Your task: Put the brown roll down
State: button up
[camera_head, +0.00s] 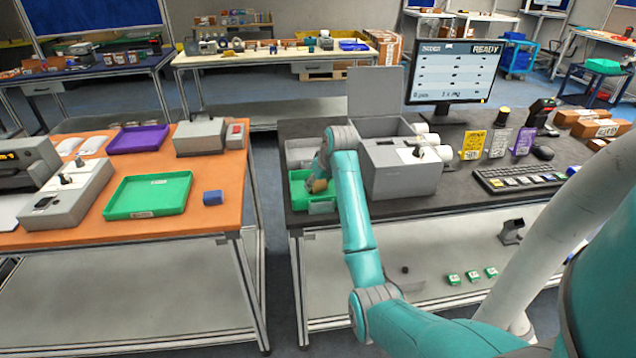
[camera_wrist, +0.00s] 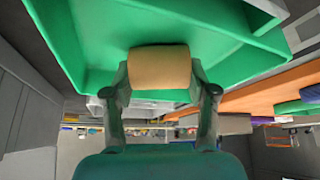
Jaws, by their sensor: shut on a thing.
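The brown roll (camera_wrist: 160,67) is between the two fingers of my gripper (camera_wrist: 160,88) in the wrist view, and the fingers are shut on it from both sides. In the wrist view a green tray (camera_wrist: 235,48) lies right behind the roll. In the head view the roll (camera_head: 318,186) shows at the end of my arm, at the green tray (camera_head: 322,207) on the left end of the dark table. My gripper is mostly hidden by my arm there. I cannot tell whether the roll touches the tray floor.
A grey box (camera_head: 402,172) with a raised lid stands just right of the tray. A monitor (camera_head: 455,75) and a keyboard (camera_head: 520,180) are farther right. The orange table (camera_head: 120,222) on the left holds another green tray (camera_head: 148,194) and a blue block (camera_head: 213,198). A gap separates the tables.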

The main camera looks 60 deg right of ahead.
jog(key=shift+f, duration=0.15)
jog(key=o, duration=1)
jog(key=v, duration=0.7)
jog(key=shift+s+a+r, duration=0.1)
jog(key=shift+r, duration=0.3)
